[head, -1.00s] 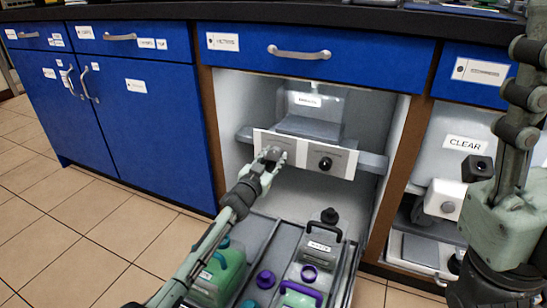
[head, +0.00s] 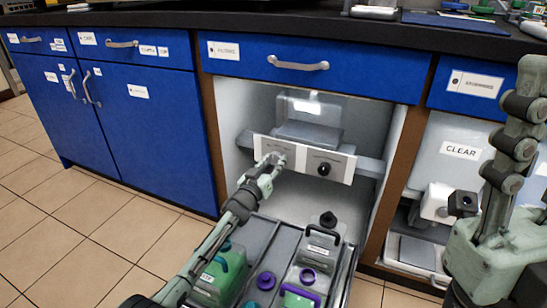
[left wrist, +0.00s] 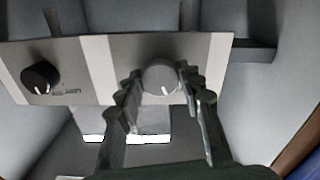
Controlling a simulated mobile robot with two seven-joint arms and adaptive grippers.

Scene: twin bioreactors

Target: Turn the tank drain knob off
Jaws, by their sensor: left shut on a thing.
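A pale control panel (head: 340,165) stands across the front of the open cabinet bay. The black knob (head: 324,169) is on its right half, clear of my fingers; it also shows in the left wrist view (left wrist: 40,77). My left gripper (head: 271,161) is at the panel's left half. In the left wrist view, my left gripper's fingers (left wrist: 160,90) close around the grey knob (left wrist: 160,75), one on each side. A white mark shows on the grey knob's lower edge there. The panel lettering is too blurred to read.
Below the panel is a pulled-out tray (head: 262,236) with a green container (head: 229,270), a grey container (head: 316,253) and purple rings. A tank labelled CLEAR (head: 455,135) stands in the bay to the right. A blue drawer (head: 318,64) is above the panel. Tiled floor is free at left.

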